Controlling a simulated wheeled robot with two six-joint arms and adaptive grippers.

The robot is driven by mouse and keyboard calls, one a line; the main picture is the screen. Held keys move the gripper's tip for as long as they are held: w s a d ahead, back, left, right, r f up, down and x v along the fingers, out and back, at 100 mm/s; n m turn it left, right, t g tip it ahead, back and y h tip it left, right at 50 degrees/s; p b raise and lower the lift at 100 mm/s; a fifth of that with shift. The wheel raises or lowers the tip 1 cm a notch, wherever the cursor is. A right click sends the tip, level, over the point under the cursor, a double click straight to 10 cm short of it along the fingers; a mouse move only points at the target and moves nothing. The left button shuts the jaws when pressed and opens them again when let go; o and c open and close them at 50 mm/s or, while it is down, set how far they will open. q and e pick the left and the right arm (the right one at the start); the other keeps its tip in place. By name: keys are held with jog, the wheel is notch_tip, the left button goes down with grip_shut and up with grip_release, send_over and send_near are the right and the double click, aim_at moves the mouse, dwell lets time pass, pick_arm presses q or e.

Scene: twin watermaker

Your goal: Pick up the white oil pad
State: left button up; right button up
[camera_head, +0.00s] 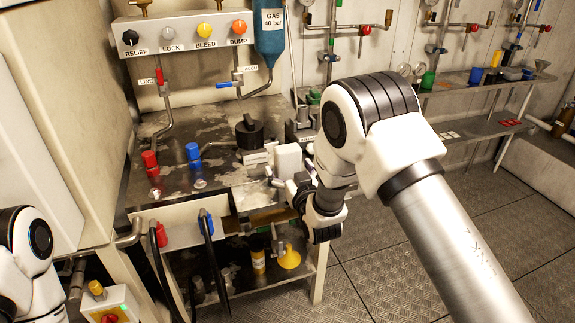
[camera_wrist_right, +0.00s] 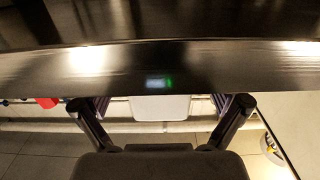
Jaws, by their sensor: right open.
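A white block that looks like the white oil pad (camera_head: 288,160) stands upright at the right end of the metal bench. My right gripper (camera_head: 290,182) is at the bench's right front corner, close to the pad, and partly hidden by its own wrist. In the right wrist view, the open fingers (camera_wrist_right: 160,104) spread to either side of a white block (camera_wrist_right: 160,109), apparently the same pad. Its upper part there is hidden behind a dark shiny edge. I cannot tell whether a finger touches it. Only a link of my left arm shows; its gripper is out of view.
A black round knob (camera_head: 249,132) stands left of the pad. Red (camera_head: 151,162) and blue (camera_head: 193,152) fittings rise from the bench (camera_head: 225,178). Below are an open drawer (camera_head: 262,217) and a yellow funnel (camera_head: 289,257). The floor (camera_head: 390,270) on the right is clear.

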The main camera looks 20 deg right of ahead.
jog(key=shift+w+f, duration=0.1)
jog(key=shift+w, duration=0.6)
jog(key=c, duration=1.1)
